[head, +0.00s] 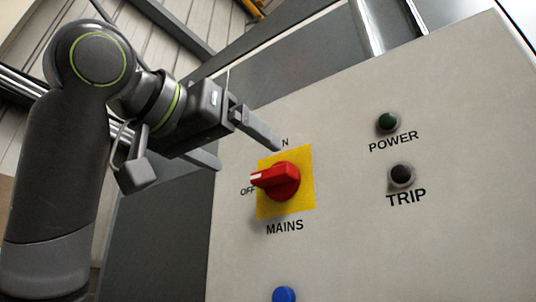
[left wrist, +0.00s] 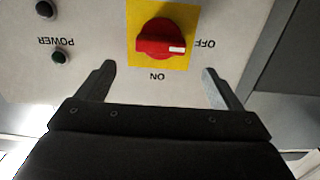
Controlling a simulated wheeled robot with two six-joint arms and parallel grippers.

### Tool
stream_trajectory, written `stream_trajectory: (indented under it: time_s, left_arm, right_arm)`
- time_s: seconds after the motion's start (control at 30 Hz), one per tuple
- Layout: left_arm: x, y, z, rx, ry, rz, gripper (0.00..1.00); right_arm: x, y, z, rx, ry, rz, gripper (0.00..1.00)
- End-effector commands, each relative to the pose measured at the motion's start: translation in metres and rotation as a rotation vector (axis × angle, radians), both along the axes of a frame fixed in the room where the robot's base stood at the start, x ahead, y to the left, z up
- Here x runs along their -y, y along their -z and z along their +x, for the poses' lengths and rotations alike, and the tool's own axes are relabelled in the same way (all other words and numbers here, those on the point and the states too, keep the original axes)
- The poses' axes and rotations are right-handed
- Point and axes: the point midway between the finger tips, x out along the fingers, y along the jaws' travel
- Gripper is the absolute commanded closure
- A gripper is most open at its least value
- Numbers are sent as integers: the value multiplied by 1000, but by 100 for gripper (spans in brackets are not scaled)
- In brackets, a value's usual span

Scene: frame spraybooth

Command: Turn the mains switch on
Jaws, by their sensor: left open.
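The mains switch is a red rotary knob (head: 281,181) on a yellow square plate (head: 300,203). Its white mark points left at the OFF label in the head view. The knob also shows in the left wrist view (left wrist: 164,41), with its mark towards OFF. My left gripper (head: 249,156) is open and empty, just above and left of the knob in the head view. In the left wrist view its fingers (left wrist: 159,69) are spread wide, with the knob beyond their tips and apart from them. One finger partly hides the ON label in the head view. My right gripper is not in view.
The knob is on a pale panel (head: 440,240). A dark green POWER lamp (head: 388,122) and a dark TRIP lamp (head: 401,174) are to its right. A blue button (head: 284,294) is below. Grey metal bars are behind my left arm.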

Motion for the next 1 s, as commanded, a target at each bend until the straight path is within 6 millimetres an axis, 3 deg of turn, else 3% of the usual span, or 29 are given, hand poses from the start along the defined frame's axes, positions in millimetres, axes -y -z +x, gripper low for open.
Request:
stream_trajectory:
  time_s: [0.1,0.33,0.8,1.0]
  left_arm:
    - [17,-4,22,-4,2,2,13]
    - [38,-3,52,-2,1,0,13]
    - [46,0,64,1,-1,0,13]
    - [46,0,64,1,-1,-1,38]
  right_arm:
    - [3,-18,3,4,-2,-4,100]
    - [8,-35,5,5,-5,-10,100]
    - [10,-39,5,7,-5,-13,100]
    - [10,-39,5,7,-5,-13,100]
